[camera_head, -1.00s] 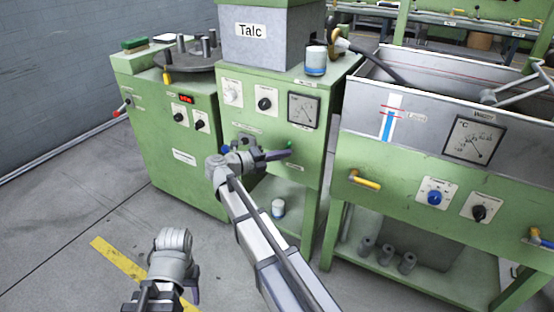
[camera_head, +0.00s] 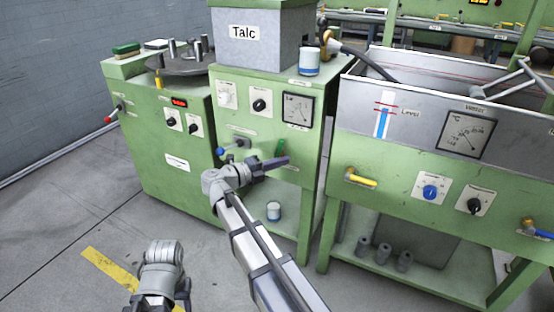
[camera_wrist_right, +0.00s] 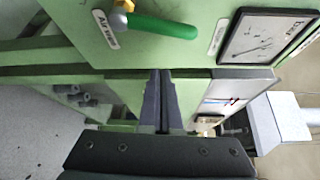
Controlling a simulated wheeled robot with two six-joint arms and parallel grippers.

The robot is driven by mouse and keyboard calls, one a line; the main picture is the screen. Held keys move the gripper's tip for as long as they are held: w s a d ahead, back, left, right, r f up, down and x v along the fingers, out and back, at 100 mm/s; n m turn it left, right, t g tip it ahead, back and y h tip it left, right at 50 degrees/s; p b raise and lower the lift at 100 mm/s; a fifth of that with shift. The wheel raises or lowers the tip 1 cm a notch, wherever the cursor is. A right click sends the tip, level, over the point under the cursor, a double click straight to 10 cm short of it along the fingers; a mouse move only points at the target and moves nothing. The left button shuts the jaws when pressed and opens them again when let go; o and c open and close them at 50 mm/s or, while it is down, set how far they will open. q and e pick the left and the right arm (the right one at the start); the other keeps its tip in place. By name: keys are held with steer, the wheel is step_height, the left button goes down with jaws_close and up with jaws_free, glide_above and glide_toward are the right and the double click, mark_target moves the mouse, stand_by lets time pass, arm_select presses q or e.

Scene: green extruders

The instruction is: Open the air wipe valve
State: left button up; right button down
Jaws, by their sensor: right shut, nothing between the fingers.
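The air wipe valve has a green handle (camera_wrist_right: 165,27) on a brass fitting (camera_wrist_right: 122,8), beside its label, in the right wrist view. In the head view the green handle (camera_head: 281,146) stands roughly upright, slightly tilted, on the front of the green middle cabinet. My right gripper (camera_head: 286,161) is shut and empty, just below the handle in the picture. In the right wrist view its dark fingers (camera_wrist_right: 163,85) are together and apart from the handle. My left gripper (camera_head: 186,290) is low at the left, away from the cabinet; its jaw opening is unclear.
A blue-handled valve (camera_head: 232,147) sits left of the green one. A dial gauge (camera_head: 298,108) and a knob (camera_head: 260,105) are above. A water tank (camera_head: 350,105) with a yellow-handled valve (camera_head: 361,178) stands right. A small can (camera_head: 273,211) is on the lower shelf.

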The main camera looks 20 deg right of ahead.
steer(key=s+a+r, duration=0.1)
steer(key=a, duration=0.6)
steer(key=shift+a+p, duration=0.4)
steer(key=shift+p, duration=0.05)
